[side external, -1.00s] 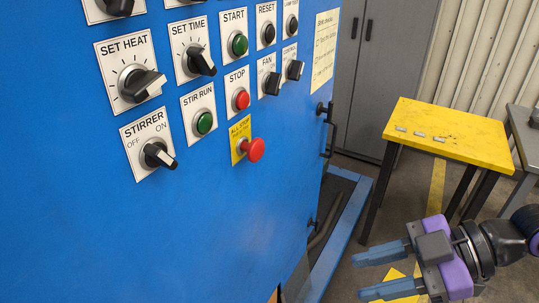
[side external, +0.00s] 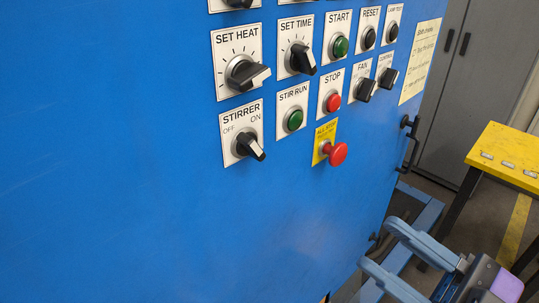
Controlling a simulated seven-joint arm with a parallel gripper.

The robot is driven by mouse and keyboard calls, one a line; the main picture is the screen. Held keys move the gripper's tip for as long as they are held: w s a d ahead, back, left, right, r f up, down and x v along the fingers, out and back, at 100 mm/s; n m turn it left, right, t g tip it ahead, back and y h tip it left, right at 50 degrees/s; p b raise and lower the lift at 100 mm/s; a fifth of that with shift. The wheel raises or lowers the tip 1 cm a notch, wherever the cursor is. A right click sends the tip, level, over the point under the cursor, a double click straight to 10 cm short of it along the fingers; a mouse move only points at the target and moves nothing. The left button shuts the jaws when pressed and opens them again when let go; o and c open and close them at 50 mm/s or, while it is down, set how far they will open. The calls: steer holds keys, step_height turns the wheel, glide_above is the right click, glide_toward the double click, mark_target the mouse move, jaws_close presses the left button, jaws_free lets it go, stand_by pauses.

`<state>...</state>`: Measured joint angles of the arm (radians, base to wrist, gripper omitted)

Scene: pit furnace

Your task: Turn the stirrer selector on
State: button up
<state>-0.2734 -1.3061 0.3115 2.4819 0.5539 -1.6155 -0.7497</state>
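The stirrer selector (side external: 249,146) is a black knob on a white plate labelled STIRRER, with OFF at upper left and ON at upper right. Its handle sticks out toward the lower right; I cannot tell for certain which mark it is set to. It sits on the blue panel (side external: 130,190) in the side external view. My gripper (side external: 382,243) is at the lower right, its two blue fingers apart with nothing between them. It is well to the right of and below the selector, not touching it.
The red ALL STOP button (side external: 338,153) sticks out between the selector and my gripper. Green STIR RUN (side external: 294,120) and red STOP (side external: 333,103) buttons are close by. A black door handle (side external: 410,140) is on the right edge. A yellow table (side external: 510,155) stands at right.

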mark_target(259, 152)
steer(key=x, duration=1.6)
steer(key=shift+r, duration=0.15)
jaws_close()
